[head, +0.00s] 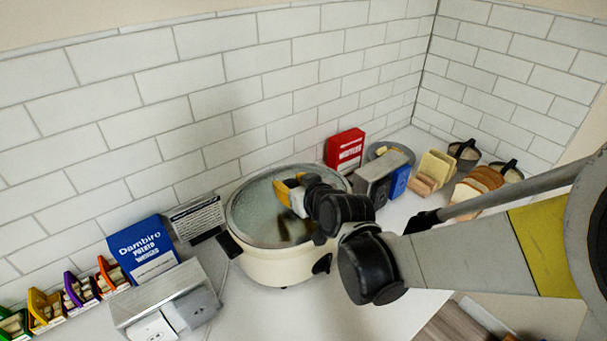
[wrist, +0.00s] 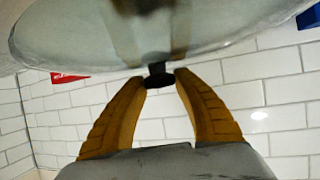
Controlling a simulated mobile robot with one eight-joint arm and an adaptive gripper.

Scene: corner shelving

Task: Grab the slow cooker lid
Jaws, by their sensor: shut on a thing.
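The slow cooker (head: 275,268) is a cream pot with black handles and a dark knob on its front. Its round glass lid (head: 258,208) shows over the pot's top, and I cannot tell whether it rests on the rim or is slightly raised. My gripper (head: 289,191), with yellow fingers, is at the lid. In the wrist view the glass lid (wrist: 75,38) fills the top, and its small black knob (wrist: 158,76) is between my fingertips, which are shut on it. In the head view my arm hides the knob and part of the lid's right side.
A toaster (head: 150,300) and a blue box (head: 143,248) stand left of the cooker. A red box (head: 345,150), a grey toaster-like block (head: 383,178) and bread slices (head: 437,167) stand to its right. The tiled wall (head: 200,100) is close behind.

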